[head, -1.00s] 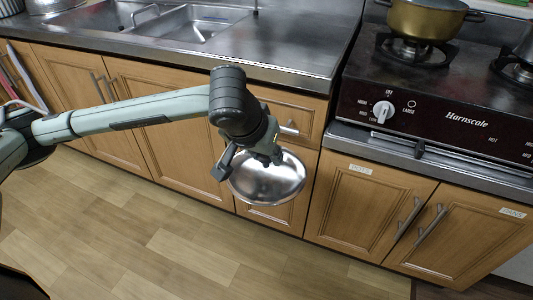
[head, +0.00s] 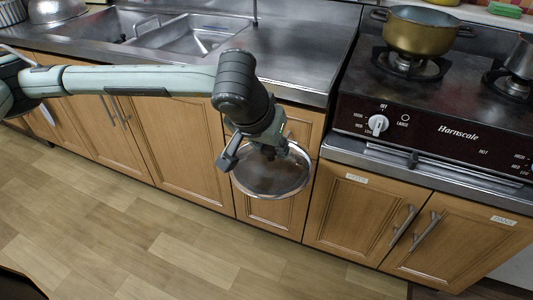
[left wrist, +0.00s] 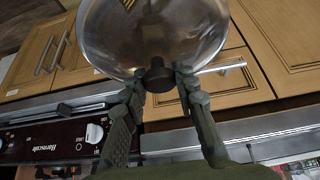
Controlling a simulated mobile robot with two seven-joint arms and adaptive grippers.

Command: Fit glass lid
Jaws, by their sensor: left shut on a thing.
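The glass lid (head: 270,182) is round and see-through with a metal rim. It hangs in the air in front of the wooden drawers, below the counter edge. My left gripper (head: 274,150) is shut on its dark knob; the left wrist view shows the knob (left wrist: 159,77) between the two fingers, with the lid (left wrist: 150,30) beyond. A gold pot (head: 418,35) with dark handles stands uncovered on the left burner, up and to the right of the lid. My right gripper is not in view.
The stove front (head: 440,140) with its knob juts out right of the lid. A smaller metal pot (head: 520,56) stands on the right burner. The steel counter (head: 290,55) between sink and stove is clear. Door handles (head: 428,228) stick out below.

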